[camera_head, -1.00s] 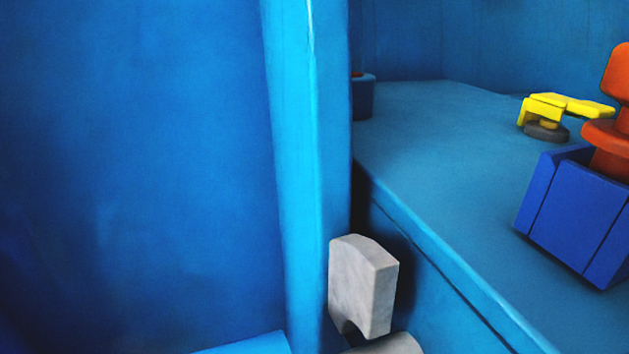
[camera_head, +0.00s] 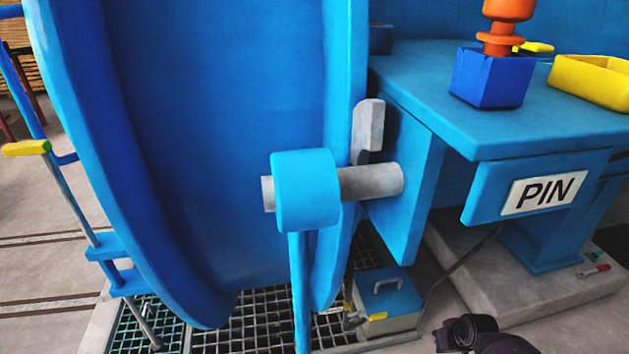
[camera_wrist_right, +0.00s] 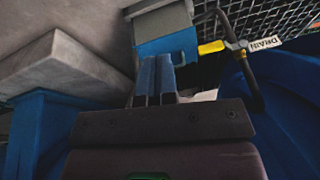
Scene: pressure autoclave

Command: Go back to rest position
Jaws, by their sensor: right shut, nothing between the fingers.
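My right gripper (camera_wrist_right: 155,58) shows in the right wrist view with its two dark blue fingers together and nothing between them. My left gripper is not in the head view. The large blue autoclave door (camera_head: 220,110) fills the left and middle of the head view, with a grey hinge pin (camera_head: 370,182) through a blue sleeve (camera_head: 306,190).
A blue bench (camera_head: 440,90) holds a dark blue block (camera_head: 492,80) with an orange knob and a yellow tray (camera_head: 592,80). A PIN sign (camera_head: 545,192) hangs below. A box with a handle (camera_head: 388,300) stands near the floor grating (camera_head: 255,325). A DRAIN tag (camera_wrist_right: 264,41) hangs near a pipe.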

